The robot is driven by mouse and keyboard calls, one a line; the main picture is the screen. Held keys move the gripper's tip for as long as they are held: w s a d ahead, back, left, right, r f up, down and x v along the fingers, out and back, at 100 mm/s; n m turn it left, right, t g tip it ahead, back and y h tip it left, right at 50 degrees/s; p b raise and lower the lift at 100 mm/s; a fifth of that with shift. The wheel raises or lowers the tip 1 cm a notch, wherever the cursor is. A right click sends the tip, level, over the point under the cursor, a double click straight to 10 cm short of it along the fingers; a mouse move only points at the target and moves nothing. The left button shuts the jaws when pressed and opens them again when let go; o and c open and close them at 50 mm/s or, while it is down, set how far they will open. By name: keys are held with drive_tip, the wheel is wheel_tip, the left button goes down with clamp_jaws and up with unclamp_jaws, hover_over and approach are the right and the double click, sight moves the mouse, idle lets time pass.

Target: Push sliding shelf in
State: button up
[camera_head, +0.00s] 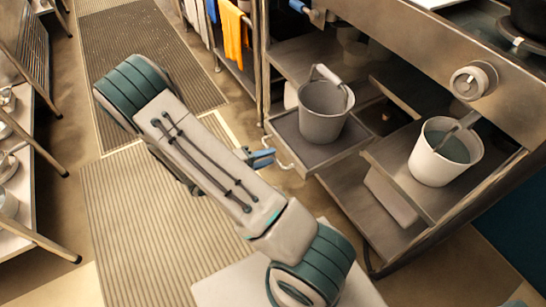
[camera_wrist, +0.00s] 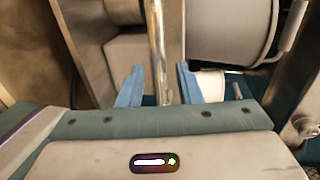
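The sliding shelf (camera_head: 292,146) is a dark tray with a pale rim, sticking out from under the steel counter. Its bar handle (camera_head: 270,148) is on its left front side. A grey bucket (camera_head: 321,116) with a raised handle stands upright on the shelf. My gripper (camera_head: 264,157) is at the handle, with its blue fingers pointing toward the shelf. In the wrist view, my gripper (camera_wrist: 158,90) has its fingers apart. A shiny metal bar (camera_wrist: 156,45), apparently the handle, shows between them with gaps on both sides.
A white bucket (camera_head: 431,168) stands on the fixed shelf to the right. A counter knob (camera_head: 470,82) sits above. A rack with towels (camera_head: 233,35) is at the back, and a pan rack (camera_head: 20,190) is at the left. The matted aisle (camera_head: 140,235) is clear.

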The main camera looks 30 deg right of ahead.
drive_tip(key=shift+x, duration=1.3)
clamp_jaws()
drive_tip(key=shift+d, duration=0.1)
